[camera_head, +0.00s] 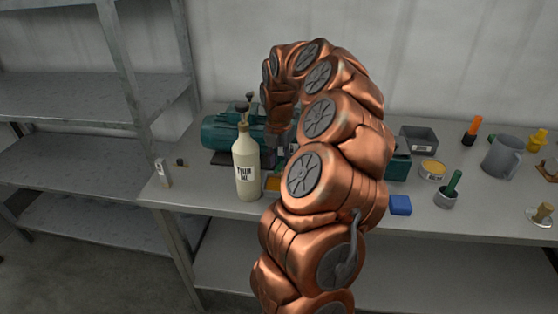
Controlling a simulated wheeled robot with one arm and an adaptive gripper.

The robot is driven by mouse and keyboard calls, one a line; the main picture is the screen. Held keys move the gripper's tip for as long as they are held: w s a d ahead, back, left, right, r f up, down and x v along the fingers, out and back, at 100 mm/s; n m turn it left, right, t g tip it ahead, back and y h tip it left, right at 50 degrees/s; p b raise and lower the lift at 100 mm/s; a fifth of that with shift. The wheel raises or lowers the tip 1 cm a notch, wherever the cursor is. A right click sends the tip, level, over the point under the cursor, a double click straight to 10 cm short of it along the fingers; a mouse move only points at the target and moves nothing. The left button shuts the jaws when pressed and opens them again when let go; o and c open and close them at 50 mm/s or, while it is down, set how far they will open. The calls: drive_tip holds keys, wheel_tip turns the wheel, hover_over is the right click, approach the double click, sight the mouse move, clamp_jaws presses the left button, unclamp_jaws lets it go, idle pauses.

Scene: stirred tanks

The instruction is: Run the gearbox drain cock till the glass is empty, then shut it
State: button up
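A green motor-and-gearbox unit (225,133) stands at the back of the bench, left of centre. My own copper arm covers its middle, and a green part (399,165) shows to the right of the arm. I cannot make out the drain cock or the glass; the arm and a bottle hide that area. My arm bends over and points down at the unit. My gripper (280,143) is small and dark there, mostly hidden, and its fingers cannot be made out.
A cream labelled bottle (246,168) stands in front of the unit. A small white bottle (163,173) is at the left end. Right of my arm are a blue block (400,205), a tin (432,170), a cup with a green handle (447,196) and a grey jug (502,157). Metal shelving (90,97) stands left.

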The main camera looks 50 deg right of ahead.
clamp_jaws()
idle(0.3)
drive_tip(key=shift+m, duration=0.3)
drive_tip(key=m+b, duration=0.1)
drive_tip(key=m, duration=0.1)
drive_tip(key=w+m+b, duration=0.1)
drive_tip(key=m+b, duration=0.1)
drive_tip(key=shift+f+m, duration=0.1)
drive_tip(key=shift+m, duration=0.2)
drive_tip(key=m, duration=0.2)
drive_tip(key=m+b, duration=0.1)
drive_tip(key=m, duration=0.1)
drive_tip(key=w+m+b, duration=0.1)
drive_tip(key=shift+w+d+m, duration=0.1)
drive_tip(key=shift+d+m, duration=0.15)
drive_tip(key=shift+m, duration=0.15)
drive_tip(key=shift+r, duration=0.2)
unclamp_jaws()
